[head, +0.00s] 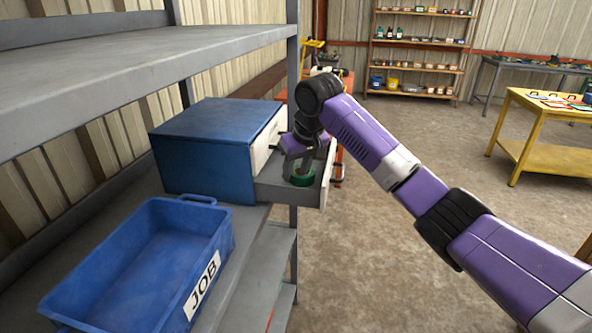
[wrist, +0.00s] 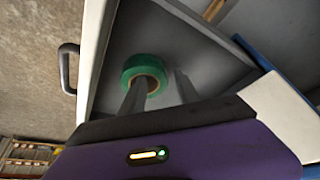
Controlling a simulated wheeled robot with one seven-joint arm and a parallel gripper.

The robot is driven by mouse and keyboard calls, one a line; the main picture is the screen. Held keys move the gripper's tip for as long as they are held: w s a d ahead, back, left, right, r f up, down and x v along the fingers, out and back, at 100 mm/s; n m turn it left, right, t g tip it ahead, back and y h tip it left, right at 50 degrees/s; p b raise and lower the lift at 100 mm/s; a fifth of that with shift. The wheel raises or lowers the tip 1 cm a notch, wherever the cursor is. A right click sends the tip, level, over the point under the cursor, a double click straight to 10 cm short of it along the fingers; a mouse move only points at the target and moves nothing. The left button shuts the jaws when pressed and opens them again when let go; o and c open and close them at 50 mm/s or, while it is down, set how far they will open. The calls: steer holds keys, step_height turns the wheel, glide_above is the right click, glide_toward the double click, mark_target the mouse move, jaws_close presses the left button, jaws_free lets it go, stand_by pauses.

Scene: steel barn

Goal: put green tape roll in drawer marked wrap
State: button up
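The green tape roll (head: 302,181) is inside the open grey drawer (head: 268,190) of a blue cabinet (head: 203,150). In the wrist view the roll (wrist: 145,73) lies flat by the drawer's white front (wrist: 93,50), which has a dark handle (wrist: 68,68). My gripper (head: 301,168) points down into the drawer just above the roll. Its two fingers are apart (wrist: 160,85). One overlaps the roll's core and the other shows to its right, with a gap to the roll. Whether the first finger is inside the core I cannot tell. No drawer marking is readable.
A blue bin marked JOB (head: 140,250) stands on the shelf in front of the cabinet, and looks empty. A grey upper shelf (head: 150,62) overhangs on the left. A yellow table (head: 545,150) stands far right; the floor between is clear.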

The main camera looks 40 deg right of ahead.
steer(key=v, duration=1.2)
steer(key=shift+b, duration=0.45)
steer(key=shift+w+r, duration=0.1)
